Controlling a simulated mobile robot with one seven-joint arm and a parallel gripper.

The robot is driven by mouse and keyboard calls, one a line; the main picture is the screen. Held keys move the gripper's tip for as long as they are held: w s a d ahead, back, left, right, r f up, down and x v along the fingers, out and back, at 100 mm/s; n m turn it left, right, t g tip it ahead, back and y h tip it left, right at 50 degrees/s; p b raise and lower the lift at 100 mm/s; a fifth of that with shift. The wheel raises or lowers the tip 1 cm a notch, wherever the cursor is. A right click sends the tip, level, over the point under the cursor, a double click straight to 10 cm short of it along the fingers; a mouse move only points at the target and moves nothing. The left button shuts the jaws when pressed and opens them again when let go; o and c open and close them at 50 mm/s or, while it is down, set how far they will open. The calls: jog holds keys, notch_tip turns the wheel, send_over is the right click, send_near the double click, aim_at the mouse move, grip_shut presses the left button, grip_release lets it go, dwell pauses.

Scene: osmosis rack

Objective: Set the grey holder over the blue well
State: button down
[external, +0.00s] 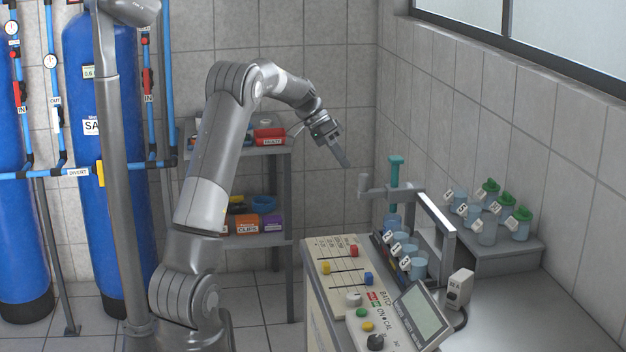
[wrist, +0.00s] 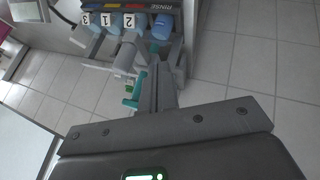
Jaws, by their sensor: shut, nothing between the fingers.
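The grey holder (external: 392,190) is an arm on a grey frame, with a teal-topped plunger (external: 396,170) standing upright in it. It stands at the far end of the well row, above a light blue vessel (external: 393,222).
A slider panel (external: 340,268) and a tilted screen (external: 418,312) stand in front of the wells. Several cups, some with green lids (external: 491,186), stand on a ledge at the right wall. A shelf with bins (external: 262,205) stands behind my arm. The right worktop is mostly clear.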

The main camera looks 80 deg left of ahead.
jog(key=shift+w+d+f, duration=0.2)
jog(key=shift+w+d, duration=0.1)
jog(key=shift+d, duration=0.45)
jog(key=shift+w+d+f, duration=0.25)
jog(key=shift+w+d, duration=0.05)
jog(key=shift+d, duration=0.45)
jog(key=shift+w+d+f, duration=0.2)
jog(key=shift+w+d, duration=0.1)
jog(key=shift+d, duration=0.45)
jog(key=d, duration=2.1)
jog(key=shift+d, duration=0.35)
jog(key=s+a+r, duration=0.6)
jog(key=a+r, duration=0.1)
jog(key=r, duration=0.1)
jog(key=shift+a, duration=0.35)
